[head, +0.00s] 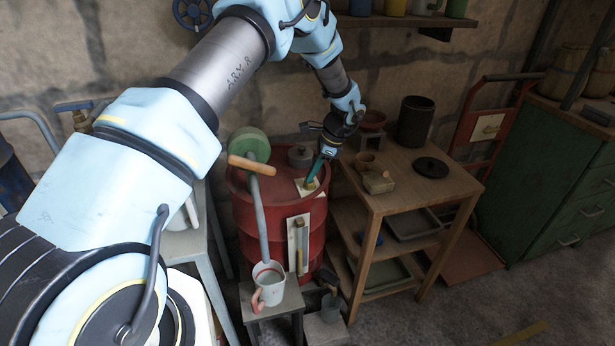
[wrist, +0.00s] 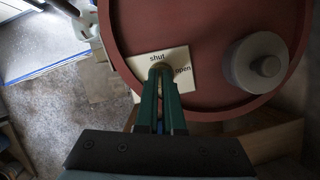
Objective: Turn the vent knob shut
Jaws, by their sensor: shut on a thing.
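My gripper (head: 316,178) reaches down from above to the top of a red drum (head: 247,222). Its green fingers (wrist: 160,75) are shut on the vent knob (head: 311,183), which they mostly hide. The knob stands on a pale label plate (wrist: 186,60) on the drum lid. In the wrist view the plate reads "shut" above the fingertips and "open" to their right. The plate also shows in the head view (head: 300,191). I cannot tell which way the knob points.
A grey lidded cap (wrist: 256,62) stands on the drum lid, right of the plate. A green wheel with a wooden handle (head: 252,163) rises at the drum's left. A mug (head: 268,287) sits on a stool in front. A wooden shelf table (head: 440,185) stands close on the right.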

